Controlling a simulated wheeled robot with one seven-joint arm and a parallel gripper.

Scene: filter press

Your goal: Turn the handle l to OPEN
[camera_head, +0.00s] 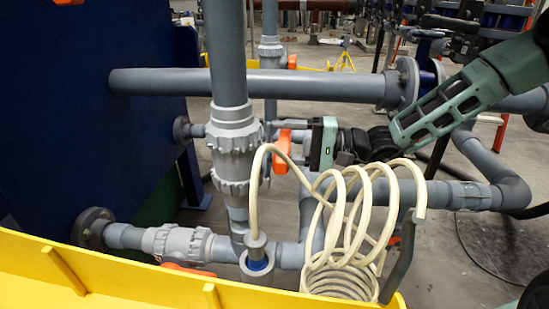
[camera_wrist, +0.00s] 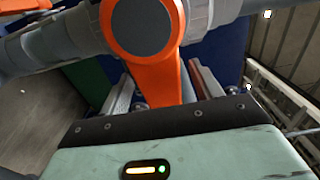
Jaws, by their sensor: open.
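An orange valve handle (camera_head: 283,150) sits on the grey vertical valve (camera_head: 234,140) in the middle of the head view. In the wrist view the handle (camera_wrist: 157,78) has a round orange hub with a grey cap, and its lever points down towards my gripper's palm. My gripper (camera_head: 285,126) is open, coming from the right. In the wrist view one finger stands on each side of the lever, with a gap showing on both sides. No label or OPEN mark can be read.
A coiled cream hose (camera_head: 350,225) hangs just below and in front of my gripper. A yellow rail (camera_head: 130,280) runs along the front. A grey horizontal pipe (camera_head: 300,86) passes behind and above. A dark blue panel (camera_head: 100,140) stands at left. Another orange handle (camera_head: 292,61) is farther back.

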